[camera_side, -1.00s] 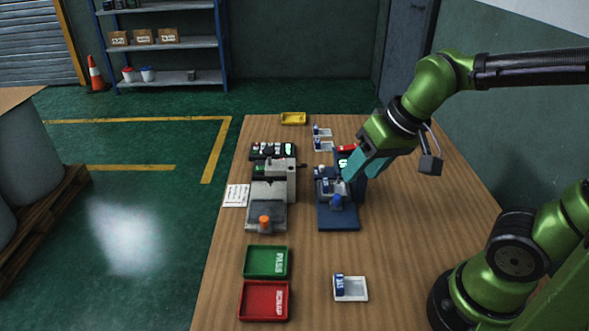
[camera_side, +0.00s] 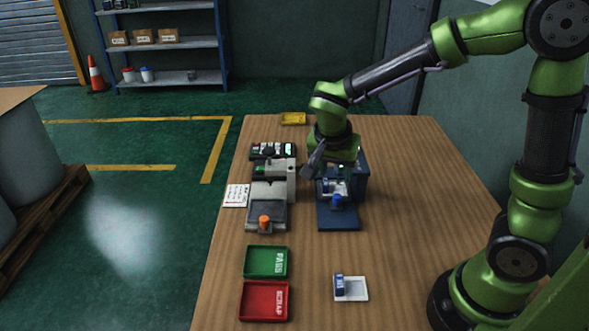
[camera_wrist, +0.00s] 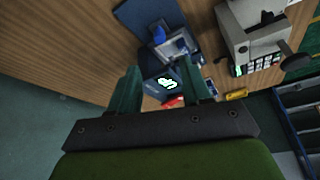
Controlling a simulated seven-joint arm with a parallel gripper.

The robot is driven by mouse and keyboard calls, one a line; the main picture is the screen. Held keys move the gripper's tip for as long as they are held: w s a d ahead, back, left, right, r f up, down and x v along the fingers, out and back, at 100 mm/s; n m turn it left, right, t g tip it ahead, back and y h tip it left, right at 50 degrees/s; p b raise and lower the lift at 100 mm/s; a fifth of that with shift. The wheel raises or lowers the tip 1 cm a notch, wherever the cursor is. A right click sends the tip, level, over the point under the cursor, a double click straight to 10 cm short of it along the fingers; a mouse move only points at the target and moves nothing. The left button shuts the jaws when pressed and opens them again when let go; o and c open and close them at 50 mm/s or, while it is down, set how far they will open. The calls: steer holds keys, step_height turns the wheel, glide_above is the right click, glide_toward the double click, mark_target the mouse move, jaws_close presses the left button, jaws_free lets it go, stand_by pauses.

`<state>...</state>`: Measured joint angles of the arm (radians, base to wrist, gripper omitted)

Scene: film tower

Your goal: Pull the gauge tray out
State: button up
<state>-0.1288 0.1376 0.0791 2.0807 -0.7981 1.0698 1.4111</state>
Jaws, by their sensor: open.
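The blue gauge (camera_side: 343,216) stands near the middle of the table, its flat base toward the front. The gauge tray (camera_side: 327,188), pale with a blue knob (camera_side: 337,202) at its front, sits on that base. In the wrist view the tray (camera_wrist: 178,47), the knob (camera_wrist: 158,34) and the lit display (camera_wrist: 167,82) show beyond my fingers. My gripper (camera_wrist: 160,90) is open, with nothing between its two teal fingers. In the side view my wrist is above the back of the gauge and hides part of it; the fingertips are hard to make out.
Green (camera_side: 266,262) and red (camera_side: 264,301) trays lie at the front left. The table's right side is clear.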

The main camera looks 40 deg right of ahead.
mark_target(338, 197)
steer(key=x, duration=1.1)
steer(key=shift+w+d+f, duration=0.1)
steer(key=shift+d+f, duration=0.1)
steer(key=shift+f, duration=0.05)
steer(key=shift+c, duration=0.3)
jaws_close()
